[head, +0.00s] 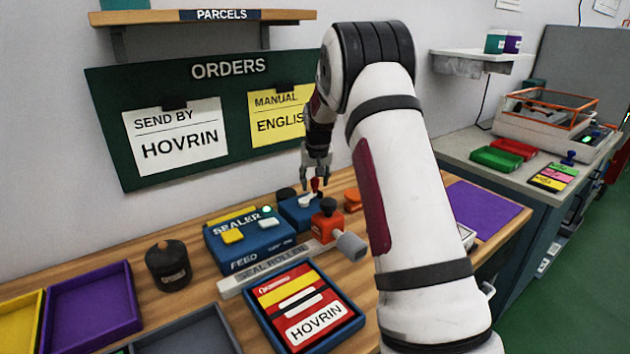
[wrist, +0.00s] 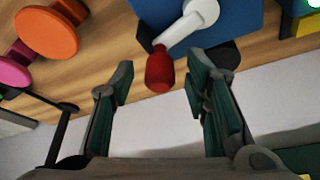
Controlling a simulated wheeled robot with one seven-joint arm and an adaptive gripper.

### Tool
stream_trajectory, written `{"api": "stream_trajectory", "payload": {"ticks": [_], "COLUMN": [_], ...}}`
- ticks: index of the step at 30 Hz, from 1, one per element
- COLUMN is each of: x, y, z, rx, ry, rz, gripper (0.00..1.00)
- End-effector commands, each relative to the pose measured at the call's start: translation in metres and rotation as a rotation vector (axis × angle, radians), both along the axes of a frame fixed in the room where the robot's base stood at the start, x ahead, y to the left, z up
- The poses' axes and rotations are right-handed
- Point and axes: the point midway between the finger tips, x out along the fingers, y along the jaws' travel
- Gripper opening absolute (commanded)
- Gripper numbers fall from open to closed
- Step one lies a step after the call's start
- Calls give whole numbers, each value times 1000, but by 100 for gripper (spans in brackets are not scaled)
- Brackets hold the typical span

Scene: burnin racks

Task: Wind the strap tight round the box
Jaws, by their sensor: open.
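A blue block (head: 297,214) on the wooden bench carries a white crank arm (wrist: 190,22) with a red knob (wrist: 158,72). My gripper (head: 316,178) points down over this crank, its fingers open. In the wrist view the red knob shows between the two fingertips (wrist: 162,68); I cannot tell whether they touch it. A red and yellow box (head: 291,291) labelled HOVRIN lies in a blue tray (head: 262,327) at the front of the bench. I cannot clearly make out a strap round it.
A dark round pot (head: 168,265) and a purple tray (head: 93,306) are left.

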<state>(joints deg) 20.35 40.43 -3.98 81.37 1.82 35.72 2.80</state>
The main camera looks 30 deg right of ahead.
Motion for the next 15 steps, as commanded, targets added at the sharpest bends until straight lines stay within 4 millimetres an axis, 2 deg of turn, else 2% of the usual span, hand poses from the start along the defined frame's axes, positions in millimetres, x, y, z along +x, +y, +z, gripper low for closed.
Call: {"api": "stream_trajectory", "payload": {"ticks": [7,12,15], "x": [0,0,0], "y": [0,0,0], "z": [0,0,0], "rx": [0,0,0], "ry": [0,1,1], "rz": [0,0,0], "gripper": [40,2,0]}}
